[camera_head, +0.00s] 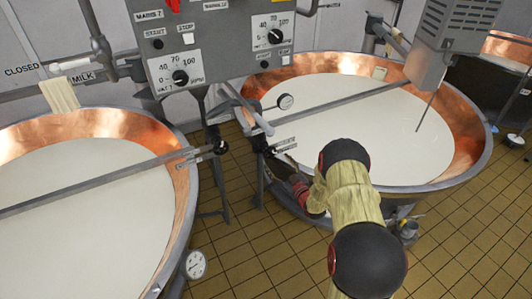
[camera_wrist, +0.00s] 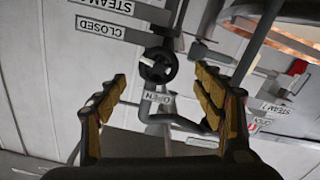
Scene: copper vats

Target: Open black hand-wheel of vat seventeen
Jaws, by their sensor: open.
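A black hand-wheel (camera_wrist: 158,65) is ahead of my gripper (camera_wrist: 160,80) in the wrist view, on a grey pipe. An OPEN label (camera_wrist: 158,97) and a CLOSED label (camera_wrist: 102,30) are beside it; the lettering appears upside down. My gripper is open, one yellow-padded finger on each side of the wheel in the picture. No contact shows, and I cannot tell the gap in depth. In the head view, my arm reaches down beside the right copper vat (camera_head: 465,150); that wheel cannot be made out there. No number seventeen is readable on any vat.
A left copper vat (camera_head: 75,125) and the right one hold white liquid. A grey control panel (camera_head: 220,45) hangs between them, above a narrow tiled gap. Dial gauges (camera_head: 195,264) and metal bars jut out near the rims.

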